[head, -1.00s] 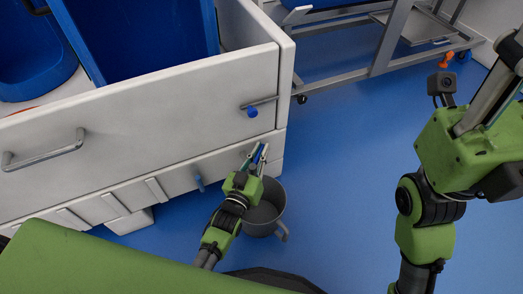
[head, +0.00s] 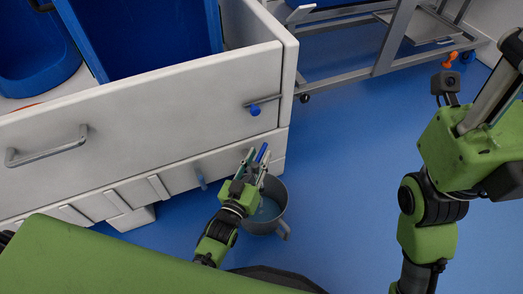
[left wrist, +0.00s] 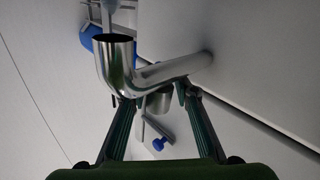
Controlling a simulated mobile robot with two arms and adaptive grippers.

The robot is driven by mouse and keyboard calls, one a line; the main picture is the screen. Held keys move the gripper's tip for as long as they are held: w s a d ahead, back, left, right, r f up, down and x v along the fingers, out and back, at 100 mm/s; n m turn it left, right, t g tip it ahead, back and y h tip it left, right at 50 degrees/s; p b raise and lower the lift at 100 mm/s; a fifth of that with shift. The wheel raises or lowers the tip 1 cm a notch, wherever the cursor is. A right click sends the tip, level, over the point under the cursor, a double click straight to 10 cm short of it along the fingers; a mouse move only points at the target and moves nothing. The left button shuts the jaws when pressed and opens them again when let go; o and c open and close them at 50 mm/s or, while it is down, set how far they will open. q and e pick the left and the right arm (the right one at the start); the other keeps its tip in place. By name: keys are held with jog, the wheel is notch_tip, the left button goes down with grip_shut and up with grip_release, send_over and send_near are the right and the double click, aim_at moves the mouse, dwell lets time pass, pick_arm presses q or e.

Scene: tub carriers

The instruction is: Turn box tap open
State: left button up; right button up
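The box tap shows in the left wrist view as a bent, shiny steel pipe (left wrist: 125,70) joined to the white box wall. My left gripper (left wrist: 152,103) is open there, its two green-sided fingers apart, with the pipe just beyond them. In the head view the left gripper (head: 255,164) is at the box's lower right front, and a short blue piece (head: 262,152) shows at its fingertips. How the fingers meet the tap is hidden. A grey jug (head: 277,221) stands below the gripper, with pale blue liquid in it.
A metal frame cart (head: 390,45) stands behind. Blue floor on the right is clear.

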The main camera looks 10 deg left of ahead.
aim_at(253, 170)
pick_arm(q)
jog(key=shift+s+a, duration=0.15)
jog(key=shift+s, duration=1)
jog(key=shift+s+a, duration=0.15)
jog(key=shift+s, duration=0.95)
